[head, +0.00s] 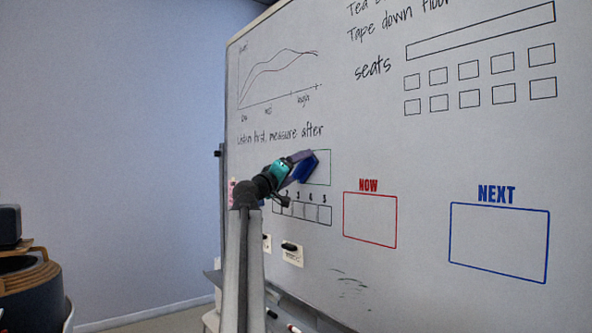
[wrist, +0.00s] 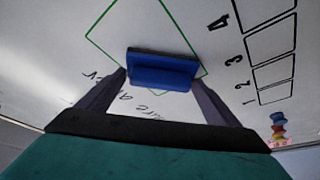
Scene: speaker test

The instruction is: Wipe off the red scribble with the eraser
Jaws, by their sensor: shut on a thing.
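My gripper (head: 303,166) is shut on a blue eraser (head: 309,167), at the left part of a green-outlined box (head: 330,168) on the whiteboard (head: 420,145). In the wrist view the eraser (wrist: 160,77) sits between both fingers, its dark pad side towards the board, over one corner of the green box (wrist: 115,57). I cannot tell whether the pad touches the board. No red scribble shows in either view; the visible inside of the green box looks white. The eraser and my arm hide part of it.
A numbered row of boxes (head: 303,211) lies below, and a red NOW box (head: 370,220) and blue NEXT box (head: 498,241) lie to the right. Faint dark strokes (head: 351,283) show lower down. Labelled magnets (head: 292,252) and a marker tray (head: 283,303) are near my arm.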

